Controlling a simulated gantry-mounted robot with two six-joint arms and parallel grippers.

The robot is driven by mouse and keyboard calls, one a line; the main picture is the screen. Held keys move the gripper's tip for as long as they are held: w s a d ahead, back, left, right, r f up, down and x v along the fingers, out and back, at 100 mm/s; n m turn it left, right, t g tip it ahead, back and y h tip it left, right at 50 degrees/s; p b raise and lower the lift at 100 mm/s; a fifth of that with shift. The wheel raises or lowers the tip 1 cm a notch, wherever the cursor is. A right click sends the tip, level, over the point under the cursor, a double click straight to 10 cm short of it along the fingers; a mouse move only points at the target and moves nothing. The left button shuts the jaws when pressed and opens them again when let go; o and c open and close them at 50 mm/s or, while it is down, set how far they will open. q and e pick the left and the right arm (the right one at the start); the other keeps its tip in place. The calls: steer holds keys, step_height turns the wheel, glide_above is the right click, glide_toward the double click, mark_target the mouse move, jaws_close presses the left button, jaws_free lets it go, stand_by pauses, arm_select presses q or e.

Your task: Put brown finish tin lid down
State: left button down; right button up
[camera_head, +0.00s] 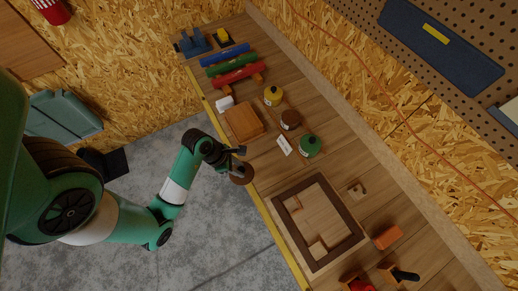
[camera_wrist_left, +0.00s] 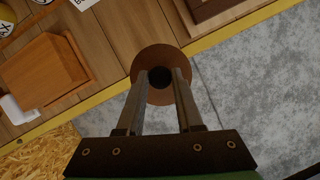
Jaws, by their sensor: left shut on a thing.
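The brown lid (camera_head: 241,175) is a round disc at the front edge of the bench. In the left wrist view the brown lid (camera_wrist_left: 160,55) shows a dark knob at its middle. My left gripper (camera_head: 237,160) is shut on this knob; its two fingers (camera_wrist_left: 160,78) sit on either side of it. The lid overlaps the yellow bench edge in the picture; I cannot tell its height. The brown finish tin (camera_head: 290,120) stands on the bench between the yellow tin (camera_head: 273,96) and the green tin (camera_head: 309,146). My right gripper is not in view.
A wooden block (camera_head: 243,121) and a white label card (camera_head: 284,145) lie near the tins. A dark-framed wooden tray (camera_head: 309,262) lies to the right. Coloured rolls (camera_head: 236,75) lie at the far end. Bare planks show between the wooden block and the tray.

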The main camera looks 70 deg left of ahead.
arm_select(q)
steer(key=w+a+f+b, duration=0.1)
steer(key=w+a+f, duration=0.1)
steer(key=w, duration=0.1)
steer(key=w+a+f+b, duration=0.1)
steer(key=w+a+f, duration=0.2)
steer(key=w+a+f+b, duration=0.1)
steer(key=w+a+f, duration=0.1)
steer(key=w+f, duration=0.1)
steer(key=shift+a+f, duration=0.15)
steer(key=shift+f, duration=0.05)
steer(key=shift+w+a+f, duration=0.2)
steer(key=shift+w+f, duration=0.05)
steer(key=shift+w, duration=0.05)
steer(key=shift+w+a+f+b, duration=0.15)
steer(key=shift+f+b, duration=0.6)
steer(key=shift+f, duration=0.95)
steer(key=shift+f, duration=0.2)
steer(key=c, duration=0.6)
jaws_free()
steer(key=shift+o, duration=0.2)
